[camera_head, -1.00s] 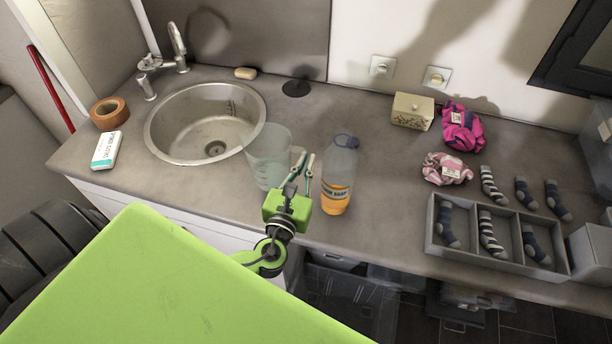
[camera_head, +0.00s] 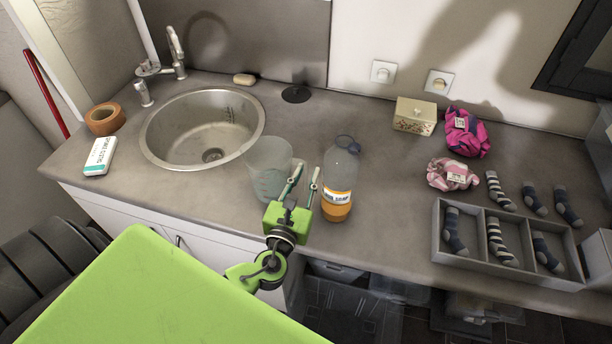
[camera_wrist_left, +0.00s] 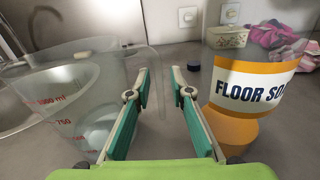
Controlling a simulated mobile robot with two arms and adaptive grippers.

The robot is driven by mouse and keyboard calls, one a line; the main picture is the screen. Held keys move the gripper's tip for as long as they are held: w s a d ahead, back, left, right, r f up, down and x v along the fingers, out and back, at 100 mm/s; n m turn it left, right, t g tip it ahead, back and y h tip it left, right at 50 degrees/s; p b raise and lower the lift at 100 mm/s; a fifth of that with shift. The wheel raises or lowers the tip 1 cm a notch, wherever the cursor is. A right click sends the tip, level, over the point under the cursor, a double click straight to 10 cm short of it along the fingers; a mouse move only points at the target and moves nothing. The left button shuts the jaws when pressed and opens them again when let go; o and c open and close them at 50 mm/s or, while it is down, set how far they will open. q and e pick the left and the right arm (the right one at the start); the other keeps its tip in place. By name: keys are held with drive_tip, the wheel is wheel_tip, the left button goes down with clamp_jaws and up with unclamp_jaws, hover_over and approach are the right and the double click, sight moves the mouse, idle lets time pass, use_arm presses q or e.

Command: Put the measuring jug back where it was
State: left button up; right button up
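The translucent measuring jug (camera_head: 268,168) stands upright on the counter, in front of the sink's right side. In the left wrist view the jug (camera_wrist_left: 62,100) fills the left side, with red volume marks; its clear handle (camera_wrist_left: 158,62) reaches behind the left finger. My left gripper (camera_head: 306,172) is open at counter height, between the jug and the floor soap bottle. In the left wrist view the green-padded fingers (camera_wrist_left: 164,80) are apart, with nothing visibly clamped between them. My right gripper is not in view.
The floor soap bottle (camera_head: 338,185) stands close to the right of my fingers. The sink (camera_head: 160,150) lies left of the jug. A soap bar (camera_head: 244,79) and a dark disc (camera_head: 296,94) lie behind. A sock organiser (camera_head: 437,245) stands right; the counter between is clear.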

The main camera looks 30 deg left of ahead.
use_arm(q)
drive_tip(key=shift+r, duration=0.1)
drive_tip(key=shift+r, duration=0.1)
drive_tip(key=b+v, duration=0.3)
drive_tip(key=v, duration=0.7)
drive_tip(key=shift+s+d, duration=0.15)
drive_tip(key=shift+s, duration=0.25)
drive_tip(key=shift+s+d, duration=0.15)
drive_tip(key=shift+s, duration=0.45)
